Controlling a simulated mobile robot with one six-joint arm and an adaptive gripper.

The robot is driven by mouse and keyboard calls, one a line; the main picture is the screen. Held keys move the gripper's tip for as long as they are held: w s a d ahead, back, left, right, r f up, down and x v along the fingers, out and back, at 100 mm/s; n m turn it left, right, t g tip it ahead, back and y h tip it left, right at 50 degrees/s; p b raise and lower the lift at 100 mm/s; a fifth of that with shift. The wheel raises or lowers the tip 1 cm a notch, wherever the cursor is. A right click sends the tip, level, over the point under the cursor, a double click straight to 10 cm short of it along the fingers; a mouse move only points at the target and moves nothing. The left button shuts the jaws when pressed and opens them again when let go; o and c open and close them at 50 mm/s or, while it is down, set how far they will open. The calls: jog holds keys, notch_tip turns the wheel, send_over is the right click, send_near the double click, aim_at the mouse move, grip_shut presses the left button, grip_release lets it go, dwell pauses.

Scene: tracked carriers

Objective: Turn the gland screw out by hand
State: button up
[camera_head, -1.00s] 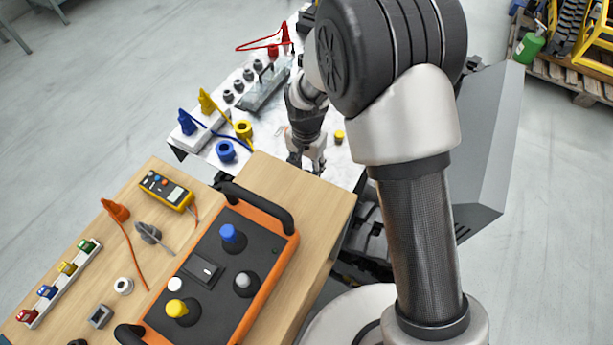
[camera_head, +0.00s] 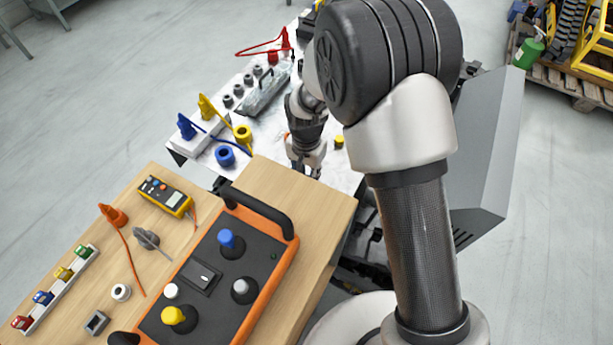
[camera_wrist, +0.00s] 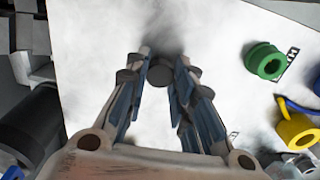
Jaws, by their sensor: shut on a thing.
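My gripper (camera_wrist: 157,74) reaches down over the white top, with its two blue-lined fingers on either side of a small dark grey round piece. That piece, which looks like the gland screw (camera_wrist: 160,72), sits between the fingertips, and the fingers are shut on it. Its underside and any thread are hidden, and a blurred shadow lies just beyond it. In the head view my gripper (camera_head: 306,171) is low, just past the wooden board's far edge. The gland screw cannot be made out there.
The wrist view shows a green ring (camera_wrist: 267,61) and a yellow ring (camera_wrist: 297,131) on the right. In the head view, a blue ring (camera_head: 225,156) and a small yellow cap (camera_head: 339,141) stand near my gripper. The orange-framed control box (camera_head: 205,277) lies on the wooden board.

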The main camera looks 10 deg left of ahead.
jog(key=n, duration=0.7)
jog(key=shift+n+p, duration=0.3)
jog(key=shift+p, duration=0.05)
jog(key=shift+n, duration=1.1)
jog(key=n, duration=0.9)
jog(key=shift+n+p, duration=0.3)
jog(key=shift+p, duration=0.05)
